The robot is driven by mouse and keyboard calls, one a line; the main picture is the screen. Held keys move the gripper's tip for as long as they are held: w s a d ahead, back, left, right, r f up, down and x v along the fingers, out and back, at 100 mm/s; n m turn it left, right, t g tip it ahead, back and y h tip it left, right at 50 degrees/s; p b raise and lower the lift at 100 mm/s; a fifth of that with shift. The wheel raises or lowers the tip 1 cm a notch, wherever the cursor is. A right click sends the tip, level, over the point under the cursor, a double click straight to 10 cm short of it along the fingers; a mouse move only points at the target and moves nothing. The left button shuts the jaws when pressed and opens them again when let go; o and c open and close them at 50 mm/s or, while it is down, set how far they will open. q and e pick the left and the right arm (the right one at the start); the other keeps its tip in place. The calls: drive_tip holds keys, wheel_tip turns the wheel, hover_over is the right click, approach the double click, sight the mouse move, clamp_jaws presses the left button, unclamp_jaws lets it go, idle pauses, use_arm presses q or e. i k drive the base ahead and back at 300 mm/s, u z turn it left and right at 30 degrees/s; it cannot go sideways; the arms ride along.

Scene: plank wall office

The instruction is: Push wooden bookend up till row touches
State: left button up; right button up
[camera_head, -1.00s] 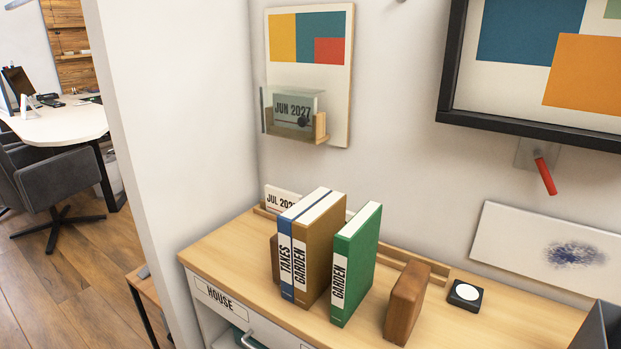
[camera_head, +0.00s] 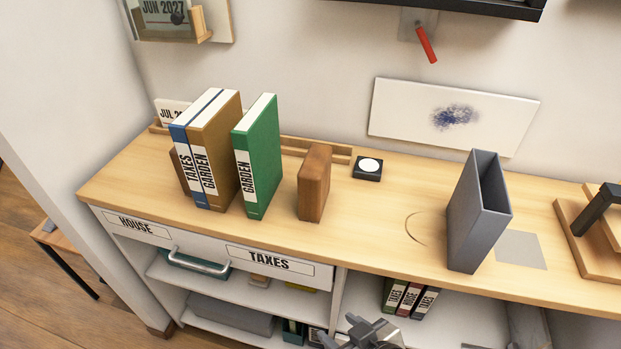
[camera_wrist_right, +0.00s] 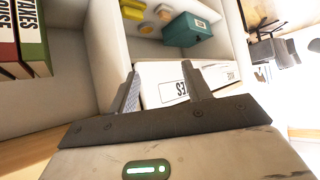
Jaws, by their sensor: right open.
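The brown wooden bookend (camera_head: 314,183) stands upright on the desk top, right of the binders and apart from them. The green GARDEN binder (camera_head: 258,158) stands to its left, with gaps on both sides. The tan GARDEN binder (camera_head: 213,155) and the blue TAXES binder (camera_head: 187,165) stand together further left. A second wooden block (camera_head: 177,168) shows partly behind the blue binder. My right gripper (camera_head: 358,328) is at the bottom edge of the head view, below and in front of the desk top. In the wrist view its fingers (camera_wrist_right: 160,88) are apart with nothing held. My left gripper is not in view.
A grey open holder (camera_head: 478,215) stands on the desk at right. A small black device (camera_head: 368,168) sits behind the bookend. The TAXES drawer (camera_head: 275,265) and several small binders (camera_head: 408,298) are below the desk top.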

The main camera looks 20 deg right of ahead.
sight(313, 176)
drive_tip(key=z, duration=2.8)
drive_tip(key=k, duration=1.35)
drive_tip(key=u, duration=1.7)
drive_tip(key=i, duration=1)
drive_tip(key=z, duration=0.05)
